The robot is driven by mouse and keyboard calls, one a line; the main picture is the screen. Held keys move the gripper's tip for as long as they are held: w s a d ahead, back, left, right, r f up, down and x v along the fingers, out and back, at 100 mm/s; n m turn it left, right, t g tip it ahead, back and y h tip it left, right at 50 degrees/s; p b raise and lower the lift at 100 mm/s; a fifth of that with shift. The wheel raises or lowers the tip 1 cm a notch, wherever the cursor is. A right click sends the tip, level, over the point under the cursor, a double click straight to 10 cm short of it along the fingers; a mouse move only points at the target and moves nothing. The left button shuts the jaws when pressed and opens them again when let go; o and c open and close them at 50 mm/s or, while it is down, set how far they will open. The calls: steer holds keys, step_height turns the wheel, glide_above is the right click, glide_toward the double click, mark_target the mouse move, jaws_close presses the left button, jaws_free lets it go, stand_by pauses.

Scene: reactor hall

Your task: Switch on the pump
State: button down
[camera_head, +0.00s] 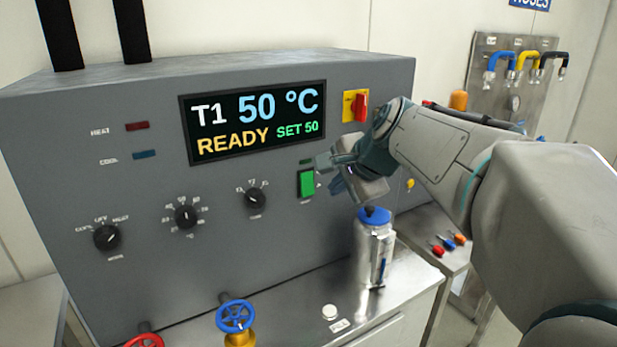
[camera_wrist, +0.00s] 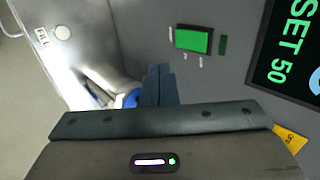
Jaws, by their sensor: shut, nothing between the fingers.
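A green rocker switch (camera_head: 307,183) sits on the grey control panel, right of the small dials. It shows large in the wrist view (camera_wrist: 193,40), with tiny marks beside it that I cannot read. A small dark green lamp (camera_wrist: 223,45) is beside it in that view. My gripper (camera_head: 326,163) is shut and empty, just right of the switch near the panel face. In the wrist view its fingers (camera_wrist: 159,84) point toward the panel, below the switch. I cannot tell whether they touch the panel.
The display (camera_head: 254,122) reads T1 50 °C, READY, SET 50. A red switch on a yellow plate (camera_head: 356,106) is above my gripper. A metal vessel with a blue top (camera_head: 374,245) stands on the bench below it. A blue valve wheel (camera_head: 235,316) is at the front.

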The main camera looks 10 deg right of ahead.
mark_target(308, 184)
steer(key=w+a+f+p, duration=0.1)
steer(key=w+a+f, duration=0.1)
steer(key=w+f, duration=0.3)
steer(key=w, duration=0.3)
steer(key=shift+a+p, duration=0.3)
steer(key=shift+p, duration=0.05)
